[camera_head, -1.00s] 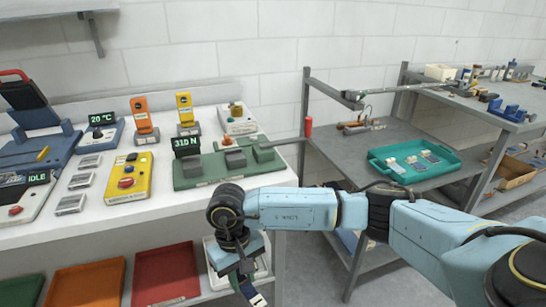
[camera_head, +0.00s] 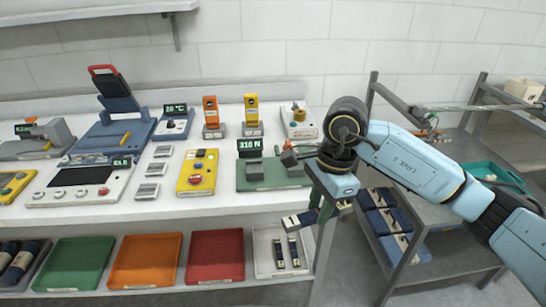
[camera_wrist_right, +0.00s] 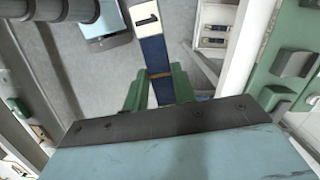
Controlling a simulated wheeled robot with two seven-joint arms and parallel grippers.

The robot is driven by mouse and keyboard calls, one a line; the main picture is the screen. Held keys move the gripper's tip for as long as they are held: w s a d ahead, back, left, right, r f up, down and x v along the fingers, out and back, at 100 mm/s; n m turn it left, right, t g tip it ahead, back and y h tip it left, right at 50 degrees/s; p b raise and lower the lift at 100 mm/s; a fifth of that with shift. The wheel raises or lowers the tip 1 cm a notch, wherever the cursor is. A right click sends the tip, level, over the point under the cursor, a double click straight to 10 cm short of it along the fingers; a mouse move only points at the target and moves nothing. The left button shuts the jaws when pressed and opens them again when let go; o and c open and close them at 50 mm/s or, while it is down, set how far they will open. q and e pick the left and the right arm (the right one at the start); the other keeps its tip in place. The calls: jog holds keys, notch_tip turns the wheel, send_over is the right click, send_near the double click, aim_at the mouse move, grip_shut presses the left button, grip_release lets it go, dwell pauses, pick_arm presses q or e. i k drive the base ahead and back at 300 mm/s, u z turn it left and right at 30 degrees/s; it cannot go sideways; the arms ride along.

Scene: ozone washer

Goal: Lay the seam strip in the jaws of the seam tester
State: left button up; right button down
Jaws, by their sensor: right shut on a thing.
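The seam tester is a green bench device (camera_head: 262,178) with a "310 N" display and grey jaw blocks, near the right end of the white table. It also shows at the right of the right wrist view (camera_wrist_right: 262,82). My right gripper (camera_head: 318,213) is shut on a seam strip (camera_head: 295,222), in front of and below the tester, by the table's right front corner. In the wrist view the green fingers (camera_wrist_right: 160,88) grip the blue part of the strip (camera_wrist_right: 153,55), whose white end points away. The jaws' opening is partly hidden by my arm. My left gripper is out of view.
A white tray (camera_head: 261,271) with strips lies on the lower shelf, beside red (camera_head: 215,265), orange and green trays. A yellow device (camera_head: 197,172) stands left of the tester. A grey cart (camera_head: 420,175) with folded blue items stands to the right.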

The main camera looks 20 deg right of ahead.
aim_at(275, 168)
jog(key=i, duration=0.9)
